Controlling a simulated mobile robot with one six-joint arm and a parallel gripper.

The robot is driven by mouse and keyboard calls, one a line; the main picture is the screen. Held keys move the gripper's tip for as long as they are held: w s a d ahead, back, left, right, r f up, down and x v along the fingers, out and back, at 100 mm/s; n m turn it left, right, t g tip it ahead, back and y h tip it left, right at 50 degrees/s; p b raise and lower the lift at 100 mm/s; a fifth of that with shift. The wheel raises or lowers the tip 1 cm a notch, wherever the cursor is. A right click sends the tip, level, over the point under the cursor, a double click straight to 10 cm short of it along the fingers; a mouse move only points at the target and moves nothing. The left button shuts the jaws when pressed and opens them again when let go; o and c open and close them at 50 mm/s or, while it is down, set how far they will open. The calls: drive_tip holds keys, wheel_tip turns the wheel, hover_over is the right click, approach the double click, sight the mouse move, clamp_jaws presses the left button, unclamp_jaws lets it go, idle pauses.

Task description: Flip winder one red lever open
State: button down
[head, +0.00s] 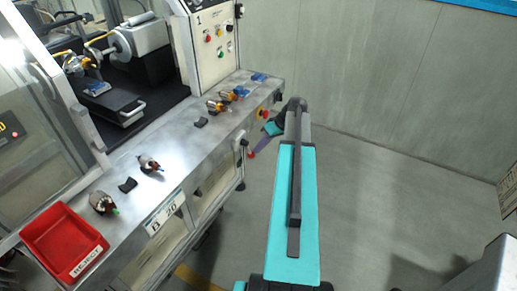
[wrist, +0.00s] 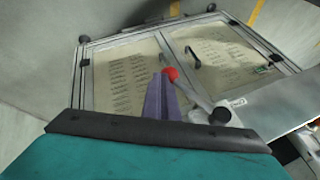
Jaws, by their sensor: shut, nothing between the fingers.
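The red lever's ball knob (head: 251,155) hangs at the front edge of the bench, at its right end. In the wrist view the red ball (wrist: 170,73) sits at the end of a pale lever arm (wrist: 192,92), which runs down and right to a black round part. My gripper (head: 256,152) has purple fingers, shut with nothing between them. In the wrist view the fingertips of my gripper (wrist: 161,78) lie just left of the red ball, very close to it. I cannot tell whether they touch.
The metal bench (head: 180,150) carries motor armatures and small black parts. A red reject bin (head: 63,243) stands at its near left end. A control panel (head: 212,35) with buttons rises at the back. The floor right of the bench is clear up to the wall.

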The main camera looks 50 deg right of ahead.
drive_tip(key=shift+a+f+b, duration=0.2)
drive_tip(key=shift+f+b, duration=0.1)
drive_tip(key=shift+b, duration=0.1)
drive_tip(key=s+a+f+b, duration=0.1)
drive_tip(key=a+f+b, duration=0.1)
drive_tip(key=a+b, duration=0.4)
drive_tip(key=shift+s+f, duration=0.3)
drive_tip(key=shift+a, duration=0.1)
idle(0.3)
idle(0.4)
